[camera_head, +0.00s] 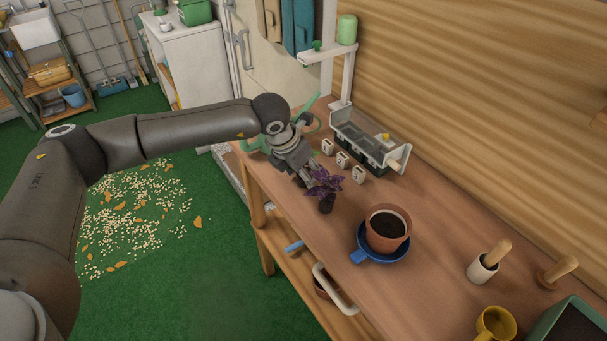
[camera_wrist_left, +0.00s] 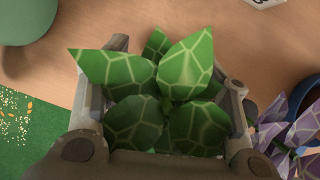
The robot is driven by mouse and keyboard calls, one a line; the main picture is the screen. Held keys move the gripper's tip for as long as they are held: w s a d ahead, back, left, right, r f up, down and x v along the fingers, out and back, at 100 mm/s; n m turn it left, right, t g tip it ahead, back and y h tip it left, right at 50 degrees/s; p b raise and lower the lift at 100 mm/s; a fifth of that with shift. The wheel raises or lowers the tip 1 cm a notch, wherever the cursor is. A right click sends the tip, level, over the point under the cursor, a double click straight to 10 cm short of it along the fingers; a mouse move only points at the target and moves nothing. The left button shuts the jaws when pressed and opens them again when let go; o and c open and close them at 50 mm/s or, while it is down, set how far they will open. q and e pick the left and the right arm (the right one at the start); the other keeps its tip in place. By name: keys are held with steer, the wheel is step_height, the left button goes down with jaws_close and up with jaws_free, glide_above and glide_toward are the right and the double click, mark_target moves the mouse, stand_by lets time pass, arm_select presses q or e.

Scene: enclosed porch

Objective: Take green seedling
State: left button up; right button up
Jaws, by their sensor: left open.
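The green seedling (camera_wrist_left: 165,95) has pale-veined, pointed leaves and fills the middle of the left wrist view. My left gripper (camera_head: 300,172) is open, with one finger on each side of its leaves. Whether a finger touches them I cannot tell. The seedling's stem and base are hidden under the leaves. In the head view the gripper hides nearly all of it. A purple seedling (camera_head: 325,184) in a small dark plug stands just in front of the gripper, and its leaves (camera_wrist_left: 288,128) show at right in the wrist view. My right gripper is not in view.
Small white markers (camera_head: 343,160) and a clear-walled tray (camera_head: 372,148) stand behind the gripper. A terracotta pot (camera_head: 387,228) with soil sits on a blue saucer (camera_head: 372,257). A green watering can (camera_head: 252,143) is close at left. The bench (camera_head: 425,215) is clear around the pot.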

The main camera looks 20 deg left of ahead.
arm_select(q)
steer(key=c, duration=0.9)
steer(key=shift+r, duration=0.1)
